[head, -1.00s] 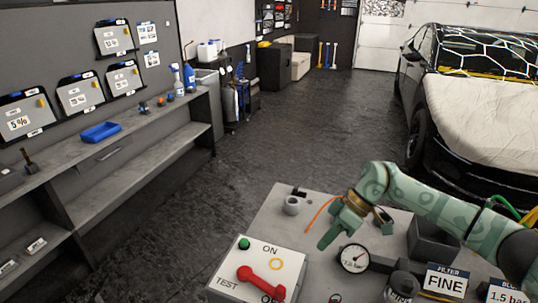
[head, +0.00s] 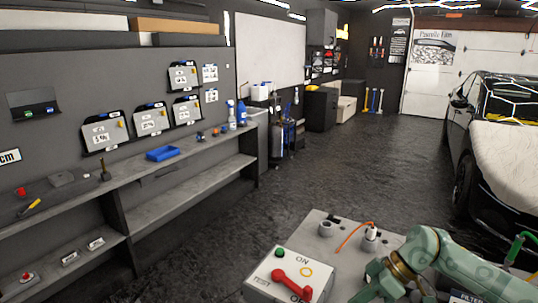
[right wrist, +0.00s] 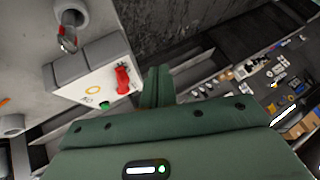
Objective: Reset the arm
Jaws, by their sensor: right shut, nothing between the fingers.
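My right arm comes in from the lower right in the head view. Its green gripper (head: 366,292) is at the bottom edge, partly cut off, just right of the control box (head: 262,284). In the right wrist view the gripper's fingers (right wrist: 158,86) are together with nothing between them, and they are beside the control box (right wrist: 82,82). The lever also shows in the right wrist view (right wrist: 123,79). My left gripper is in neither view.
The grey worktop (head: 335,252) holds a grey cup-like fitting and an orange hose (head: 350,238). A long shelf unit (head: 190,205) with a blue tray (head: 162,154) stands along the left wall. A covered car (head: 505,150) is at right. Open dark floor lies between.

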